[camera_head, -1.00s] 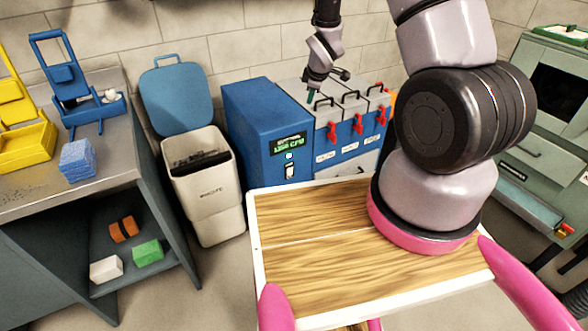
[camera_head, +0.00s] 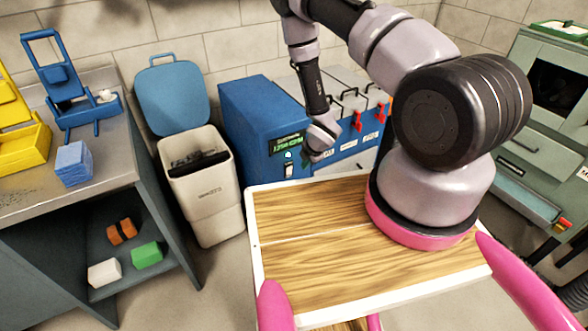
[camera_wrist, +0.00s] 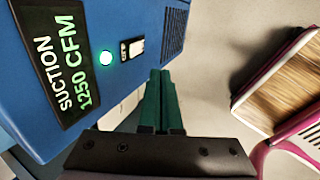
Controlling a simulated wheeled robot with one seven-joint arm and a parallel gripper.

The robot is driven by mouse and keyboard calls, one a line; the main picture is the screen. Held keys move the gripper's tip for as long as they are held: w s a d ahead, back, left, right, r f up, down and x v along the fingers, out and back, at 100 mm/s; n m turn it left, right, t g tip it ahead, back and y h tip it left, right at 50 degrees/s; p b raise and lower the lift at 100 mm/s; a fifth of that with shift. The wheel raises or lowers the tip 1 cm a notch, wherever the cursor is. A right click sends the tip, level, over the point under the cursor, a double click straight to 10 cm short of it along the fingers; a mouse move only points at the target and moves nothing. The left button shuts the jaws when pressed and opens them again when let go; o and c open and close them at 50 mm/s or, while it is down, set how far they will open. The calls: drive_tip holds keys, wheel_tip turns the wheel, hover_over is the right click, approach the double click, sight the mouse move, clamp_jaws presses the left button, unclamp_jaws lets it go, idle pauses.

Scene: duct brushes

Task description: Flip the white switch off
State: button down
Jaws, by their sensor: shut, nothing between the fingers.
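The white switch (camera_wrist: 132,48) sits in a dark frame on the blue suction unit (camera_wrist: 95,25), beside a lit round green light (camera_wrist: 106,58). The switch also shows in the head view (camera_head: 288,170), on the unit's front below the display. My gripper (camera_wrist: 161,73) has two green fingers, pressed together and empty. In the wrist view the fingertips are below and right of the switch, apart from it. In the head view my wrist hangs just right of the switch, and the fingers cannot be made out clearly.
The lit display (camera_wrist: 68,65) reads "SUCTION 1250 CFM". Red-handled levers (camera_head: 357,122) stand right of the switch on the same unit. My wooden-topped base lies in front.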

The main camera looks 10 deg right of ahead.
sight(291, 168)
drive_tip(key=w+a+f, duration=0.1)
drive_tip(key=w+f, duration=0.1)
drive_tip(key=f, duration=0.1)
drive_tip(key=w+f, duration=0.2)
drive_tip(key=w, duration=0.1)
drive_tip(key=w+a+f, duration=0.1)
drive_tip(key=w+f, duration=0.1)
drive_tip(key=f, duration=0.1)
drive_tip(key=shift+w+a+f, duration=0.3)
drive_tip(key=shift+w, duration=0.1)
drive_tip(key=shift+w, duration=0.1)
drive_tip(key=shift+w+a+r, duration=0.1)
drive_tip(key=shift+w+r, duration=0.05)
drive_tip(key=shift+w, duration=0.15)
drive_tip(key=shift+r, duration=0.1)
drive_tip(key=shift+r, duration=0.7)
